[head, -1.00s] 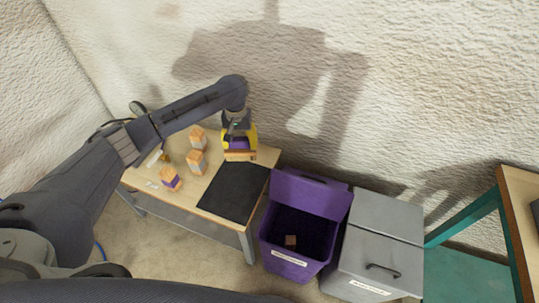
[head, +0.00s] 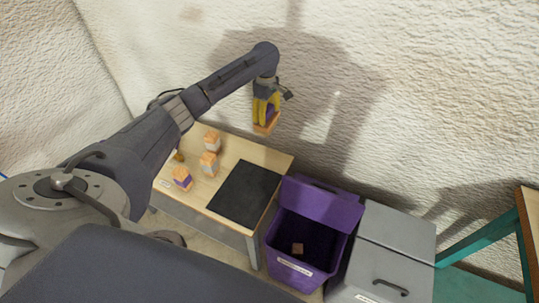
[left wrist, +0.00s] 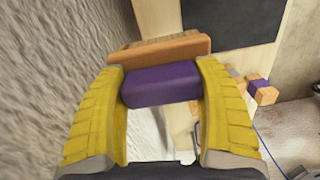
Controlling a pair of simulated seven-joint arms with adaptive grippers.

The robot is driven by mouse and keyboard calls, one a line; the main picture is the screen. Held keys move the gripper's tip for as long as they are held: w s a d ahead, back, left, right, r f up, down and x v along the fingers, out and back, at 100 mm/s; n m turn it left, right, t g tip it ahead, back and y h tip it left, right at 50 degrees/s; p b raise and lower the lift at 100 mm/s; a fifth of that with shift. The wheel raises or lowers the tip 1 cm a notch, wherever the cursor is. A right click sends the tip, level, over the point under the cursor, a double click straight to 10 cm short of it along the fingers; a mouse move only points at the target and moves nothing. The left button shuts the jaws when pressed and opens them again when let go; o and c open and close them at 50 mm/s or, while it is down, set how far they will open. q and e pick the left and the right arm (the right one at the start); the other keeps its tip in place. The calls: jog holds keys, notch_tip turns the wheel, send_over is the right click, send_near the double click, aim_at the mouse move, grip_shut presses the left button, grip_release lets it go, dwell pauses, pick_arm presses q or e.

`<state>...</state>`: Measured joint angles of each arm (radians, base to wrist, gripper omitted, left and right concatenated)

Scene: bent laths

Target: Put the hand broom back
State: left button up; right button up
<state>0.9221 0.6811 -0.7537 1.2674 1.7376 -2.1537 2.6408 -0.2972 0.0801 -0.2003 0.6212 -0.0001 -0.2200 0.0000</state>
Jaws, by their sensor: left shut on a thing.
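The hand broom (head: 266,126) shows a wooden orange-brown block and a purple grip. My left gripper (head: 267,106) is shut on it and holds it in the air near the wall, above the far edge of the small table. In the left wrist view, the yellow fingers press on both ends of the purple grip (left wrist: 160,85), with the wooden block (left wrist: 160,51) beyond it. My right gripper is not in view.
The small wooden table (head: 232,153) carries a black mat (head: 244,193) and several orange-topped blocks, one (head: 182,178) partly purple. Right of it stand an open purple bin (head: 297,250) with a small brown block (head: 298,249) inside and a closed grey bin (head: 393,245). The rough wall is close behind.

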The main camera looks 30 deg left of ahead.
pick_arm(q)
notch_tip(320, 180, down, 19)
jog(key=shift+f, duration=0.2)
dwell(0.5)
jog(key=o, duration=1.2)
jog(key=shift+f, duration=0.15)
jog(key=shift+o, duration=0.2)
notch_tip(320, 180, up, 12)
jog(key=shift+r, duration=0.2)
jog(key=shift+o, duration=0.3)
